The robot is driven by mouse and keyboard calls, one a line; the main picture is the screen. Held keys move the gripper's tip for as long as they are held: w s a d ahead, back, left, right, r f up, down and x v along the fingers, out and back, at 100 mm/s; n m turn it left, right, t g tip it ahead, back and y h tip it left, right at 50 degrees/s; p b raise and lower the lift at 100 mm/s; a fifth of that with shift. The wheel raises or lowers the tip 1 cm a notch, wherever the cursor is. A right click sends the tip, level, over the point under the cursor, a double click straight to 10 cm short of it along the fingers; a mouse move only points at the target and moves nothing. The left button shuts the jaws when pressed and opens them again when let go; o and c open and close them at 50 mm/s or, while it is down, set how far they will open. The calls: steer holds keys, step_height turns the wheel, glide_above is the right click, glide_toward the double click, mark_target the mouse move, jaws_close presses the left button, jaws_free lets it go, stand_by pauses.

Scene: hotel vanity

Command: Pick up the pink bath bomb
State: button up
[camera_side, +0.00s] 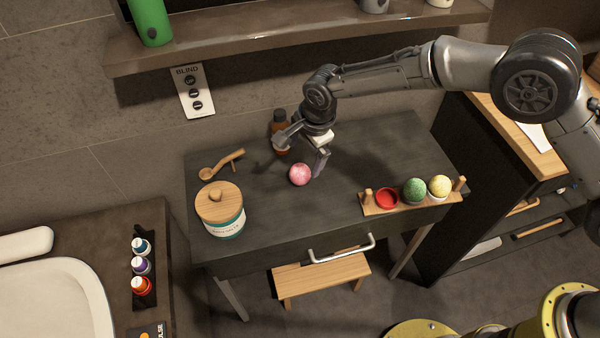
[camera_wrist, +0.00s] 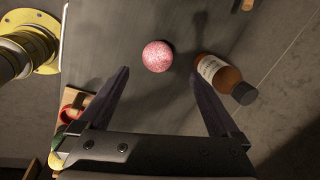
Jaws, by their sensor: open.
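The pink bath bomb (camera_side: 300,174) is a speckled ball resting on the dark vanity table (camera_side: 340,215). In the wrist view the bath bomb (camera_wrist: 157,56) lies ahead of the fingertips, roughly centred between them. My gripper (camera_side: 305,152) is above the table just behind the ball in the side view, with one finger close to the ball's right side. In the wrist view my gripper (camera_wrist: 162,72) is open with nothing between its fingers. I cannot tell the exact height of the fingers over the table.
A brown bottle (camera_side: 279,125) stands close behind my gripper; in the wrist view the bottle (camera_wrist: 222,75) is near the right finger. A wooden-lidded jar (camera_side: 221,212) and a wooden scoop (camera_side: 222,165) are left. A wooden rack (camera_side: 405,205) with green and yellow balls is right.

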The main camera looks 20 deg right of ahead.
mark_target(302, 169)
steer(key=shift+d+x, duration=0.1)
steer(key=shift+x, duration=1.8)
steer(key=shift+d+x, duration=0.15)
steer(key=shift+x, duration=1.75)
steer(key=shift+s, duration=0.1)
steer(key=c, duration=1.5)
